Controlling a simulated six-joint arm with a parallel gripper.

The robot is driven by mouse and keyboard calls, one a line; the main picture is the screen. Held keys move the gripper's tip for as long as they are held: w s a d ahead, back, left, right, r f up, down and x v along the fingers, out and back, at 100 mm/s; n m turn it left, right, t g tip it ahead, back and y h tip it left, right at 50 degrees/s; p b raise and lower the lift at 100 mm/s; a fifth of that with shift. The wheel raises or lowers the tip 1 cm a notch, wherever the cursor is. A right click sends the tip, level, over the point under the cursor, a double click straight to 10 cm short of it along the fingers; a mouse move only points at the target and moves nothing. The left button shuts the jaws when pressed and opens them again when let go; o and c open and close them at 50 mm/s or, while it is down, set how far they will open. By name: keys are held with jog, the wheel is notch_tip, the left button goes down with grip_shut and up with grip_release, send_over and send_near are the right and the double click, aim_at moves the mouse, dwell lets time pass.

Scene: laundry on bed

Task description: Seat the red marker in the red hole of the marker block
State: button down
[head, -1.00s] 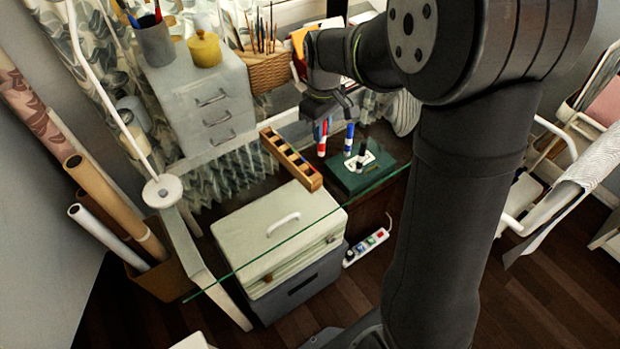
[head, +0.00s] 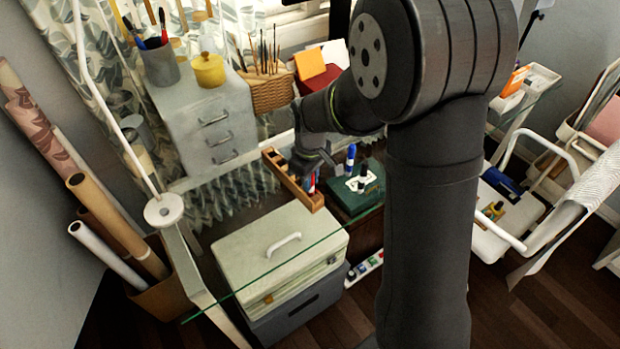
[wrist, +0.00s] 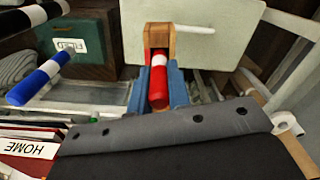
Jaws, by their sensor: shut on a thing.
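The red marker (wrist: 158,88), red with a white band, is held between my gripper's two blue-grey fingers (wrist: 159,92) in the wrist view. In the head view, my gripper (head: 312,172) is at the near right end of the long wooden marker block (head: 284,174), and the red marker (head: 311,184) points down there. In the wrist view, the marker's far end overlaps the end of the block (wrist: 181,48). I cannot tell whether it is inside a hole or just over or beside it. The red hole is hidden.
A blue marker (head: 350,158) and black-topped ones stand on the green box (head: 344,200), right of the block. A pale lidded box (head: 240,245) with a white handle lies in front. A grey drawer unit (head: 190,100) and wicker basket (head: 272,95) stand behind.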

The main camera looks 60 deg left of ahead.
jog(key=shift+f, duration=0.1)
jog(key=c, duration=1.3)
grip_release()
jog(key=shift+c, duration=0.2)
notch_tip(320, 180, up, 12)
jog(key=shift+r, duration=0.15)
notch_tip(320, 180, down, 13)
jog(key=shift+r, duration=2.25)
